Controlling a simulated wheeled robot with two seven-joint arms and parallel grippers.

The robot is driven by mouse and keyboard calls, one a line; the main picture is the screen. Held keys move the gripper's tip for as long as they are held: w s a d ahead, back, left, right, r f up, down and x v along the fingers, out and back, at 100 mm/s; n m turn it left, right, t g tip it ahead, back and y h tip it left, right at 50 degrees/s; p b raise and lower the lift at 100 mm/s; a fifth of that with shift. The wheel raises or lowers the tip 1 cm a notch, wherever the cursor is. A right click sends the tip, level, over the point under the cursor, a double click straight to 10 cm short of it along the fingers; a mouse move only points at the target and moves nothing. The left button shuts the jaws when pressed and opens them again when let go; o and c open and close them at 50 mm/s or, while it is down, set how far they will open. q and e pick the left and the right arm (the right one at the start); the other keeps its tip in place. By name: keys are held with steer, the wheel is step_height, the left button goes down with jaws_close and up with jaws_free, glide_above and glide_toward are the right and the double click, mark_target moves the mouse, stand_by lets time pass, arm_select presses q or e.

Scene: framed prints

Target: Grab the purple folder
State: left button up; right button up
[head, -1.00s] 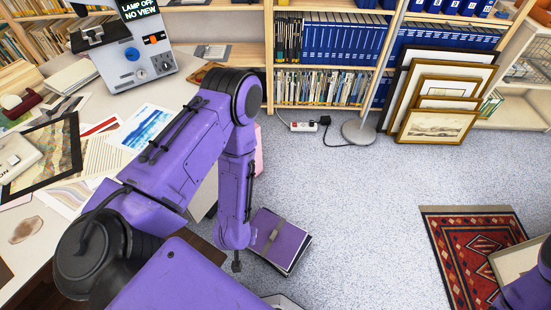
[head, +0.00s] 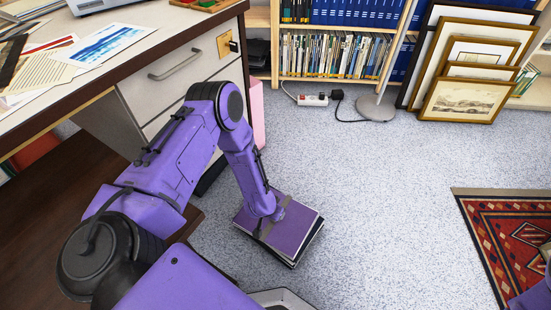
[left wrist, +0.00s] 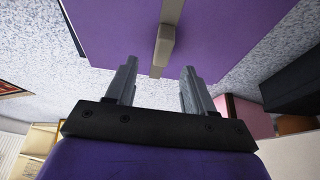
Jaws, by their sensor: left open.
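The purple folder (head: 300,218) lies on top of a small stack on the grey floor, right of the desk. A grey-brown band or clasp crosses its cover. My left gripper (head: 266,228) is at the folder's left part in the head view, mostly hidden by my own wrist. In the left wrist view the folder (left wrist: 110,30) fills the top, and its grey clasp (left wrist: 163,48) points down toward the space between the two open, empty fingers of the left gripper (left wrist: 158,85). I cannot tell whether they touch it. My right gripper is not in view.
A white desk (head: 150,28) with drawers stands at the left, a pink item (head: 257,113) beside it. A lamp base (head: 376,107) and power strip (head: 313,100) lie near the bookshelf. Framed prints (head: 463,99) lean at the back right. A red rug (head: 500,235) lies right; the middle floor is clear.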

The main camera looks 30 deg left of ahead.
arm_select(q)
steer(key=x, duration=0.1)
steer(key=b+x, duration=0.1)
steer(key=x, duration=0.1)
steer(key=b+x, duration=0.1)
steer(key=x, duration=0.1)
steer(key=shift+s+a+f, duration=0.15)
steer(key=shift+s, duration=0.2)
jaws_close()
stand_by(0.9)
